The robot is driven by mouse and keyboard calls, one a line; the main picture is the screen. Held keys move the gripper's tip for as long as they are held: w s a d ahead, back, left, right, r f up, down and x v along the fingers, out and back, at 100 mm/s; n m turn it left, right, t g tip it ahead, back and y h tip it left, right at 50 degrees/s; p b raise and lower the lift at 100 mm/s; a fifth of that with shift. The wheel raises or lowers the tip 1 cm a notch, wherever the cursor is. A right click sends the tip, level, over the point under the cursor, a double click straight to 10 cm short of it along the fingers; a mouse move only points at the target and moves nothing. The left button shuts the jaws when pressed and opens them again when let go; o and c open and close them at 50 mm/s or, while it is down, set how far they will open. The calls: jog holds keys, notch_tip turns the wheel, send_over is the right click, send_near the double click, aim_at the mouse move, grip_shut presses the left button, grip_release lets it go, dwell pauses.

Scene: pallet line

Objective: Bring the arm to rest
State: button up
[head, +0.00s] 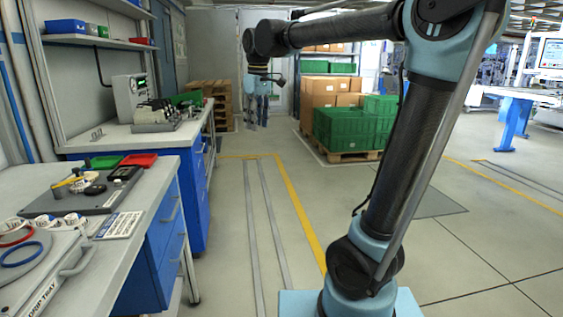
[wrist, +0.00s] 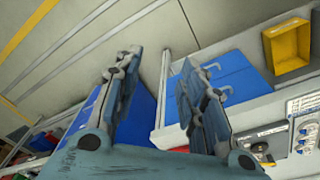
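My arm reaches up from its base at the right and bends left across the top of the head view. My gripper (head: 257,122) hangs fingers down over the aisle, right of the workbenches and apart from everything. In the wrist view my gripper (wrist: 158,65) shows two separated fingers with a clear gap between them. The gripper is open and empty. Blue drawers and floor show beyond the fingers.
A workbench (head: 152,178) with tools and trays stands at the left. Green crates (head: 345,130) and cartons sit on a pallet behind the arm. A yellow bin (wrist: 288,48) shows at the wrist view's upper right. The floor aisle (head: 225,215) is clear.

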jog(key=s+d+f+m+t, duration=0.1)
jog(key=s+d+f+m, duration=0.3)
jog(key=s+d+f, duration=0.45)
jog(key=s+d+f+m, duration=0.4)
jog(key=s+d+f, duration=0.2)
jog(key=d+f, duration=0.6)
jog(key=s+d+f+m, duration=0.3)
jog(key=s+d+f, duration=0.3)
jog(key=s+f, duration=0.1)
jog(key=shift+d+f+h, duration=0.3)
jog(key=shift+d+f, duration=0.1)
jog(key=shift+f, duration=0.25)
jog(key=shift+a, duration=0.1)
jog(key=shift+c, duration=0.6)
